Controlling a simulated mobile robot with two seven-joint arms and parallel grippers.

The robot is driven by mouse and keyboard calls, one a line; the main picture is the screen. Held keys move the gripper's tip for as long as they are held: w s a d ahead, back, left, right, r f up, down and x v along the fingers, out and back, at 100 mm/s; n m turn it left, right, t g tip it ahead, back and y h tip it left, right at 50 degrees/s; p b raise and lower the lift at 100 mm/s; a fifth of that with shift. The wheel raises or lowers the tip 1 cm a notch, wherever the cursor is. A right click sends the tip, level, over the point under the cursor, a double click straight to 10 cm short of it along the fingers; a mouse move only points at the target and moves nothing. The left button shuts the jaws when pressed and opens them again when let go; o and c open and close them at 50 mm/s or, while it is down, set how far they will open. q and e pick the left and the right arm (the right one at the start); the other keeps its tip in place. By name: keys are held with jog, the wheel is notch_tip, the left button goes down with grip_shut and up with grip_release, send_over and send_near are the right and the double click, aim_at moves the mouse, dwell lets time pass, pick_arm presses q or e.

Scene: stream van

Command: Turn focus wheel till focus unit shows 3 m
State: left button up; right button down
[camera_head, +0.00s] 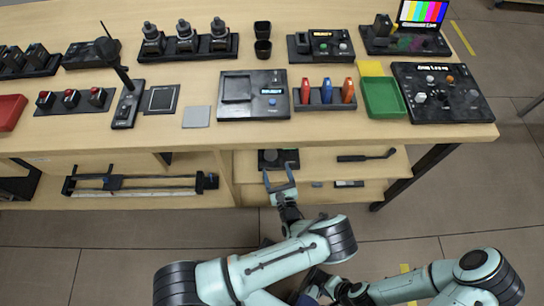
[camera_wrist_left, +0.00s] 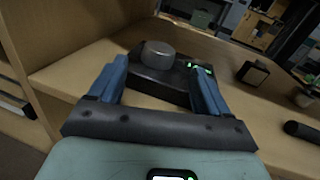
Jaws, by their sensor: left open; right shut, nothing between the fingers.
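The focus unit (camera_head: 291,157) is a dark box on the lower shelf under the worktop. In the left wrist view its round grey focus wheel (camera_wrist_left: 158,55) stands on top, with small green display marks (camera_wrist_left: 200,68) beside it, too small and tilted to read. My left gripper (camera_head: 279,178) is open and empty, just in front of the focus unit. In the left wrist view its two blue fingers (camera_wrist_left: 162,88) are spread and the wheel shows between and beyond them, apart from both. My right gripper (camera_head: 313,291) is low at the bottom edge, shut and partly hidden.
The worktop (camera_head: 210,85) above carries control panels and trays, including a green tray (camera_head: 383,98). A dark handled tool (camera_head: 367,157) and small items lie right of the focus unit. A long rail (camera_head: 140,184) lies in the left bay. A wooden divider (camera_wrist_left: 28,80) stands left of the unit.

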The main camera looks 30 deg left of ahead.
aim_at(272, 158)
pick_arm(q)
jog(key=x, duration=0.7)
jog(key=shift+w, duration=0.1)
pick_arm(e)
jog(key=shift+w+f, duration=0.1)
jog(key=shift+f, duration=0.15)
